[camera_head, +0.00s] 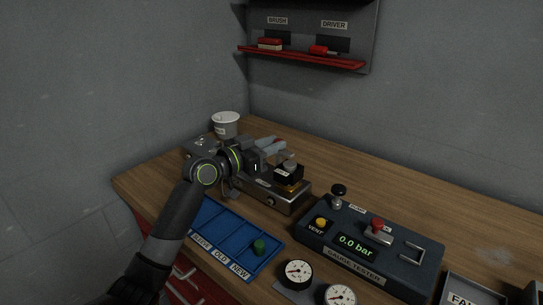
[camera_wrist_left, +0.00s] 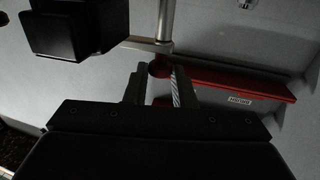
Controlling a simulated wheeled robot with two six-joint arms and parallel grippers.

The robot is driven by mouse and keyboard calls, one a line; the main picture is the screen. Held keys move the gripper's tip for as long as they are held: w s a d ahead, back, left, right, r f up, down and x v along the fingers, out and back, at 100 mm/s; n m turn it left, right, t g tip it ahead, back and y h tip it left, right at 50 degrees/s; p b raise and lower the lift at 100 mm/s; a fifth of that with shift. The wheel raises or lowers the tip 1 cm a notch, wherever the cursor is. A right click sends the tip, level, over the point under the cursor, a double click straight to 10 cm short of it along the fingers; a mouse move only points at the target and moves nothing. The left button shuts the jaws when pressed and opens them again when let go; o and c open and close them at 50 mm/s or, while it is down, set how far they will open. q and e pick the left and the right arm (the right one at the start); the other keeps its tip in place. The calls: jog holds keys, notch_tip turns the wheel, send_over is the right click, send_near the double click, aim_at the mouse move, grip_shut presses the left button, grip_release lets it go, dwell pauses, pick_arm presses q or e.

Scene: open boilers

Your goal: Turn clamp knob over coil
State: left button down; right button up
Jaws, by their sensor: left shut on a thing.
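The metal clamp fixture (camera_head: 276,197) stands on the wooden bench, with a black labelled coil block (camera_head: 287,176) at its right end. My left gripper (camera_head: 272,149) reaches over the fixture from the left, just behind and above the block. In the left wrist view my fingers (camera_wrist_left: 158,88) are close around a small dark reddish round clamp knob (camera_wrist_left: 159,69). A metal rod (camera_wrist_left: 165,22) rises beside the knob. The head view hides most of the knob behind the gripper. My right gripper is not in view.
A blue tray (camera_head: 222,225) with a green part (camera_head: 259,246) lies in front. The gauge tester (camera_head: 370,249) stands at right, with loose gauges (camera_head: 298,272) before it. A white cup (camera_head: 225,124) stands behind. A red shelf (camera_head: 300,57) hangs on the wall.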

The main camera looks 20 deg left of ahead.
pick_arm(q)
jog(key=shift+f, duration=0.15)
jog(key=c, duration=1.2)
grip_release()
jog(key=shift+w, duration=0.1)
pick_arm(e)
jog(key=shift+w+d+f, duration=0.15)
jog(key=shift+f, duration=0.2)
pick_arm(q)
jog(key=shift+s+a, duration=0.15)
jog(key=shift+s, duration=0.05)
jog(key=b+v, duration=0.2)
jog(key=v, duration=1.5)
jog(key=shift+b, duration=0.3)
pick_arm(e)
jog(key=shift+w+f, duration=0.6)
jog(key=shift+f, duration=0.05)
